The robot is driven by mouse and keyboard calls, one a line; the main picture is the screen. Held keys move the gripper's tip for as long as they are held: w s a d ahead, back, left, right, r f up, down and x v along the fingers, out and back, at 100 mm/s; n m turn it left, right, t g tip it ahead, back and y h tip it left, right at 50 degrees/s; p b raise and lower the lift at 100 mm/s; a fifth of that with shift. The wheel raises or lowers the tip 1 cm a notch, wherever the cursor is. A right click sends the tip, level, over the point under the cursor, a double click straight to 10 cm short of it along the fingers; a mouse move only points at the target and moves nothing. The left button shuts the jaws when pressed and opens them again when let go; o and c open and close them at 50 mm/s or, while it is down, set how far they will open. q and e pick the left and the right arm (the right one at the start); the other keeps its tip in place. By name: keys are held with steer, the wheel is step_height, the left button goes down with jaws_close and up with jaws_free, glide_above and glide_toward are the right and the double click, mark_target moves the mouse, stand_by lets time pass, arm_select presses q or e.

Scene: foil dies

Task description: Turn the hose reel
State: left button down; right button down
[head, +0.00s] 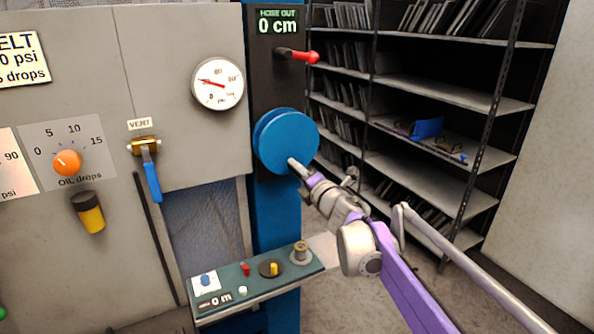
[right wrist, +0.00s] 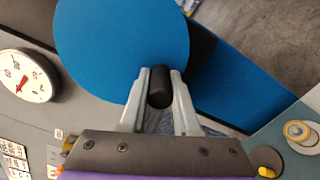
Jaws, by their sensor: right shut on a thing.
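My right gripper (right wrist: 160,90) is shut on this handle, one finger on each side. In the head view my right gripper (head: 295,163) reaches the reel's lower right part and hides the handle. My left gripper is not in view.
A red lever (head: 298,55) sticks out above the reel. A gauge (head: 217,83) and a blue-handled vent valve (head: 149,170) are on the panel at left. A green control box (head: 255,284) juts out below. Metal shelves (head: 440,95) stand behind at right.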

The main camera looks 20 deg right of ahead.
steer(key=c, duration=0.6)
jaws_free()
steer(key=shift+c, duration=0.2)
steer(key=s+b, duration=0.1)
steer(key=s, duration=1)
steer(key=shift+d, duration=0.25)
steer(key=s+a+f+m+g+h, duration=0.1)
steer(key=s+f+m+g+h, duration=0.2)
steer(key=s+f+m, duration=0.35)
steer(key=s+a+f+m+g+h, duration=0.15)
steer(key=s+f+m, duration=0.25)
steer(key=f+m, duration=0.5)
steer(key=s+a+f+m+g+y, duration=0.2)
steer(key=s+a+f+m+g, duration=0.1)
steer(key=s+f, duration=0.4)
steer(key=s+a+f+m+g+y, duration=0.2)
steer(key=s+a+f+m+g, duration=0.2)
steer(key=s+a+f, duration=0.4)
steer(key=shift+s+a+f+g, duration=0.15)
steer(key=shift+s+f+g, duration=0.1)
steer(key=shift+f+g, duration=0.45)
